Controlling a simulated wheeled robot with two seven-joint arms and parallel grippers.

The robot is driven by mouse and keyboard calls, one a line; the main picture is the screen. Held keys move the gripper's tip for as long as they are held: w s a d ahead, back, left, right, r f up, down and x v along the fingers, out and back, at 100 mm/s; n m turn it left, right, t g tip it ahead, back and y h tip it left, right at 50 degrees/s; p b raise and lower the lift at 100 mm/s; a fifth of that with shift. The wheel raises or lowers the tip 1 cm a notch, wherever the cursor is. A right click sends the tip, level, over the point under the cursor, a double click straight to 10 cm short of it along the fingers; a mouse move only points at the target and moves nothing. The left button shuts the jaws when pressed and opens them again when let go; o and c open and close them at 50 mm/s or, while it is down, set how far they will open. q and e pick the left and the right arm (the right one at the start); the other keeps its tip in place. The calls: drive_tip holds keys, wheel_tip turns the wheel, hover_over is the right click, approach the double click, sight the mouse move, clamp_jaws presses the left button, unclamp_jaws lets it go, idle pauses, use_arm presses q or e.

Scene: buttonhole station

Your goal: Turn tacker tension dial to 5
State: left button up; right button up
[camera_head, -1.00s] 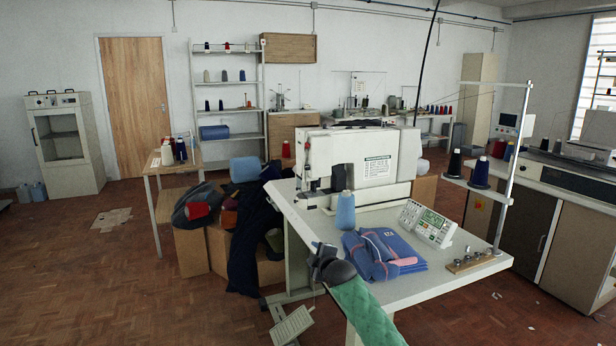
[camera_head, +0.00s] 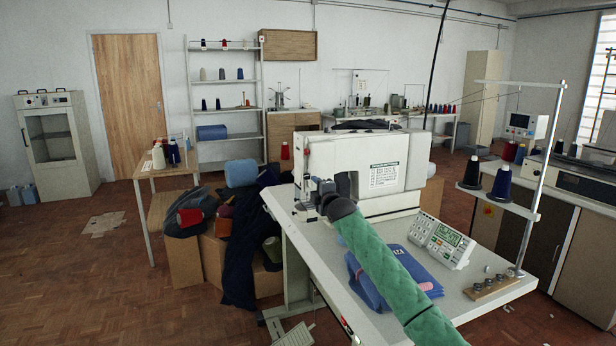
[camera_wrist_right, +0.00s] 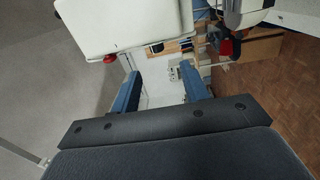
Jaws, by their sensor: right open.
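The tacker (camera_head: 365,160) is a white sewing machine on a pale table, and its white body fills the top of the right wrist view (camera_wrist_right: 120,22). My right gripper (camera_head: 322,188) is at the left front of the machine head, partly hidden by my own dark wrist. In the right wrist view its two blue fingers (camera_wrist_right: 160,88) are apart with nothing between them. A small red knob (camera_wrist_right: 109,58) shows at the machine body's lower edge, above the left finger. I cannot make out a numbered tension dial or its setting. My left gripper is out of view.
Folded blue cloth (camera_head: 412,268) lies under my right forearm. A control panel (camera_head: 441,240) and a wooden block with metal pieces (camera_head: 492,286) stand to its right. A thread stand (camera_head: 543,180) rises at the table's right. Boxes and dark fabric (camera_head: 250,240) are left of the table.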

sight(307, 178)
drive_tip(key=x, duration=0.6)
drive_tip(key=shift+w+r+p, duration=0.3)
drive_tip(key=shift+w+p, duration=0.05)
drive_tip(key=shift+p, duration=0.05)
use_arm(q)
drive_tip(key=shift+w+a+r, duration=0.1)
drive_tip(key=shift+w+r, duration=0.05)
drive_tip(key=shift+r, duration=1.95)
use_arm(e)
drive_tip(key=shift+x, duration=0.95)
